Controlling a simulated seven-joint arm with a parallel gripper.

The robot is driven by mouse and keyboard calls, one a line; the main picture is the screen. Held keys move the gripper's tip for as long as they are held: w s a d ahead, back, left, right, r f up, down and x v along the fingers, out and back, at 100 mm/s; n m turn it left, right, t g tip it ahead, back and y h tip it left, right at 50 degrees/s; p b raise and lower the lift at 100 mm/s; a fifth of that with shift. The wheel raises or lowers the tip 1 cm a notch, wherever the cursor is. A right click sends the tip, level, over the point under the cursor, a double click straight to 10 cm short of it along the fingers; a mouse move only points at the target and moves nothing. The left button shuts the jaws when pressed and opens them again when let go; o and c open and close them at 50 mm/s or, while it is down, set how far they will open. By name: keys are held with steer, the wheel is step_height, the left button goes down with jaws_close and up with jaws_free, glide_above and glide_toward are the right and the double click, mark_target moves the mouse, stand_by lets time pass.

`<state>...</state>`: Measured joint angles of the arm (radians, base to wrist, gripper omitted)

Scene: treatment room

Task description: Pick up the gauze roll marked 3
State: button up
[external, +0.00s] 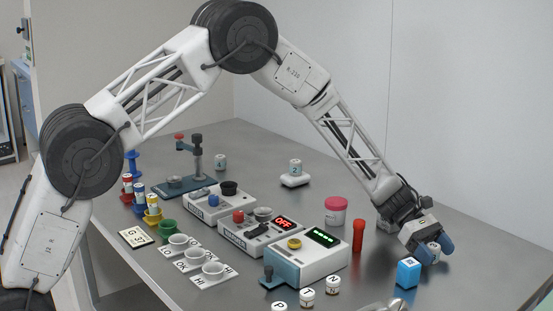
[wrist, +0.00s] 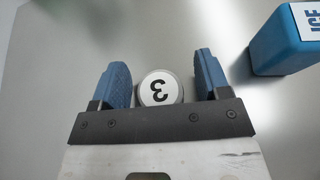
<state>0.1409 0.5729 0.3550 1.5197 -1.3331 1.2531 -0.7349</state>
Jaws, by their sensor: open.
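The gauze roll marked 3 (wrist: 160,87) stands upright on the table, its white top with a black 3 facing the wrist camera. It sits between the two blue fingers of my gripper (wrist: 161,80), with a gap on each side. My gripper is open and low around the roll, not closed on it. In the external view the gripper (external: 434,250) is at the right of the table, and the roll (external: 434,247) shows partly between the fingers.
A blue box marked ICE (external: 408,273) stands close beside my gripper; the wrist view shows it at upper right (wrist: 285,42). A red cylinder (external: 358,235), a pink-lidded jar (external: 335,210) and a device with a green display (external: 308,262) stand to the left. Bare table lies behind the gripper.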

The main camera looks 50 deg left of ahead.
mark_target(437, 249)
steer(key=shift+d, duration=0.1)
stand_by(0.5)
steer(key=c, duration=1)
steer(key=shift+r, duration=4.95)
